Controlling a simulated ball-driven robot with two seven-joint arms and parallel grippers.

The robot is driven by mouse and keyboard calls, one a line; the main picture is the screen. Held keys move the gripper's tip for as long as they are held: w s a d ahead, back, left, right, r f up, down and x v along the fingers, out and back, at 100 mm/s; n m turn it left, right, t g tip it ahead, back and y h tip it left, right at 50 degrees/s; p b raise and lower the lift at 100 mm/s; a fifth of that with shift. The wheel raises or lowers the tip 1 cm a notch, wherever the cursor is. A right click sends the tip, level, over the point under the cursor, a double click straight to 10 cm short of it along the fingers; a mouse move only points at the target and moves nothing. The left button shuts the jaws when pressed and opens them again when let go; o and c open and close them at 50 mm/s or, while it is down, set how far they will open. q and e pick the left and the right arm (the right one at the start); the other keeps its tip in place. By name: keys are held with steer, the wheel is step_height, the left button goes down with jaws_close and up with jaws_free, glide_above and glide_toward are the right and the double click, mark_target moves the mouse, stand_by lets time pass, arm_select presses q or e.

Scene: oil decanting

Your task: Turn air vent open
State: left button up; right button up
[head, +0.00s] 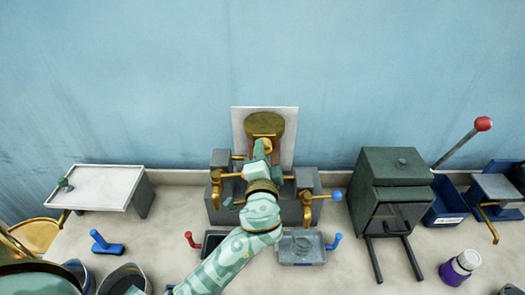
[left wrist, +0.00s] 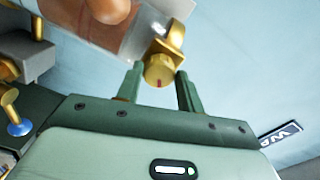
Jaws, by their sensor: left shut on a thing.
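The air vent shows as a brass knob (left wrist: 159,70) with a red mark in the left wrist view. My left gripper (left wrist: 161,88) has its two green fingers on either side of the knob and is shut on it. In the head view my left gripper (head: 260,163) is in front of the brass-topped apparatus (head: 265,124) and hides the knob. A brass bracket (left wrist: 176,38) and a clear part with a copper-coloured piece (left wrist: 108,10) are beside the knob. My right gripper is not in view.
Trays with red and blue handles (head: 303,249) stand in front. A green box (head: 393,175) is right.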

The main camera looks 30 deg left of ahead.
arm_select(q)
steer(key=shift+m+p, duration=1.4)
steer(key=shift+m, duration=1.6)
steer(key=o, duration=1)
